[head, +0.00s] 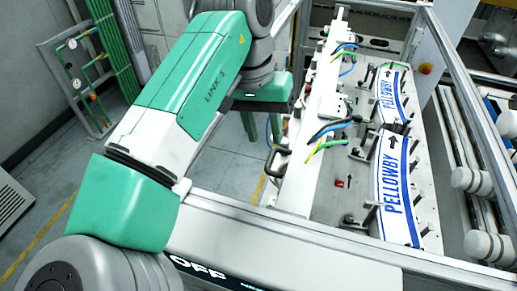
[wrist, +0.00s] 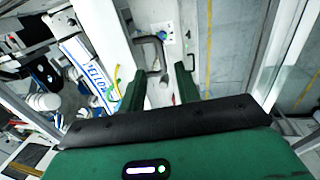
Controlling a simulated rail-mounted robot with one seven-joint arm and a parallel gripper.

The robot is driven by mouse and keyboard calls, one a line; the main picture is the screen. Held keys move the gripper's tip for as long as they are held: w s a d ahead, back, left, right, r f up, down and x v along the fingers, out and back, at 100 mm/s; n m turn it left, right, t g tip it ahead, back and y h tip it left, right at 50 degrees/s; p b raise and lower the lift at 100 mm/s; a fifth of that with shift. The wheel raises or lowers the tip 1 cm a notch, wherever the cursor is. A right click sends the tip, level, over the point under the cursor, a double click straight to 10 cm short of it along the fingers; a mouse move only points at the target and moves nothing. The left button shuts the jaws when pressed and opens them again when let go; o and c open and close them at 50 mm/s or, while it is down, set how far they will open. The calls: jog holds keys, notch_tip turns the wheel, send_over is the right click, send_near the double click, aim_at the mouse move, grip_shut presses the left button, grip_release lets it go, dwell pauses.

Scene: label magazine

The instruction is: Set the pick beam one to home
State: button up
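The pick beam (head: 305,150) is a long white bar running away from me along the left side of the label bed. A dark looped handle (head: 273,163) stands on its left side. My gripper (head: 263,128) is partly hidden by my arm and hangs left of the beam, near the handle. In the wrist view, the two dark green fingers of my gripper (wrist: 158,78) are apart with nothing held between them. The grey handle (wrist: 151,50) shows just beyond the fingertips, in line with the gap, with the white beam (wrist: 108,35) to its left.
Two stacks of PELLOWBY labels, the near one (head: 398,190) and the far one (head: 390,97), lie right of the beam among posts. Loose coloured hoses (head: 328,135) cross the beam. A grey frame rail (head: 260,215) runs along the front. Floor left of the beam is clear.

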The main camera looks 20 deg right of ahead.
aim_at(270, 160)
jog(key=f, duration=0.6)
jog(key=shift+s+d, duration=0.3)
jog(key=shift+d, duration=0.1)
jog(key=shift+c, duration=0.3)
grip_shut()
